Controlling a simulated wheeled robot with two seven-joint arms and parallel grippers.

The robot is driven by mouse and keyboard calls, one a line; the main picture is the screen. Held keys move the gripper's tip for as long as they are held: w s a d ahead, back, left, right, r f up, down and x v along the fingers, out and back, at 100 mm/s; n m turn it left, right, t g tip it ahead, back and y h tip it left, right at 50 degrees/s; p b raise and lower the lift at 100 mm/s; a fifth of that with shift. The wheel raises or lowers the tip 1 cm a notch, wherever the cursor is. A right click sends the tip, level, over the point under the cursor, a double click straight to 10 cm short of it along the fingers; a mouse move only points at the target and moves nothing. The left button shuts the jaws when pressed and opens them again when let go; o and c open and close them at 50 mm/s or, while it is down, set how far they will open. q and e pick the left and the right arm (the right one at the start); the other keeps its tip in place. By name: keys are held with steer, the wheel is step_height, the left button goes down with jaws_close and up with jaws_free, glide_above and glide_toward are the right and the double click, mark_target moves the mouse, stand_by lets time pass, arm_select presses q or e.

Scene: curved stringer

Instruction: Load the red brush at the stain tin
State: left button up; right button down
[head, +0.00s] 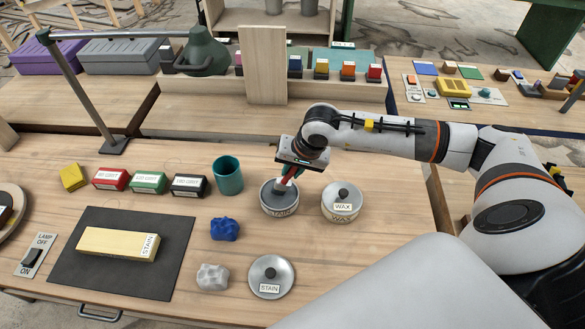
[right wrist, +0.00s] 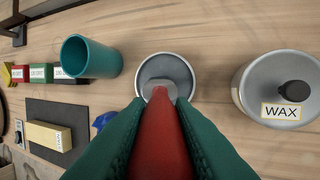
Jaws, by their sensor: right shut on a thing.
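My right gripper (head: 289,172) is shut on the red brush (head: 291,175), pointing down over the open stain tin (head: 280,208). In the right wrist view, the green fingers (right wrist: 160,130) clasp the red handle (right wrist: 162,140) from both sides. I cannot tell whether the brush touches the contents. A round grey lid (head: 270,265) labelled STAIN lies on the bench in front of the tin. My left gripper is not in view.
A lidded WAX tin (head: 343,202) stands close right of the open tin. A teal cup (head: 228,176) is at its left. A blue lump (head: 225,229) and a grey lump (head: 213,277) lie nearer. A wooden block (head: 110,242) labelled STAIN lies on a dark mat (head: 75,275).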

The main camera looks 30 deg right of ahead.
steer(key=shift+s+f, duration=0.1)
steer(key=shift+r+p, duration=0.35)
steer(key=shift+r, duration=0.4)
steer(key=shift+r+p, duration=1.1)
steer(key=shift+r, duration=1.75)
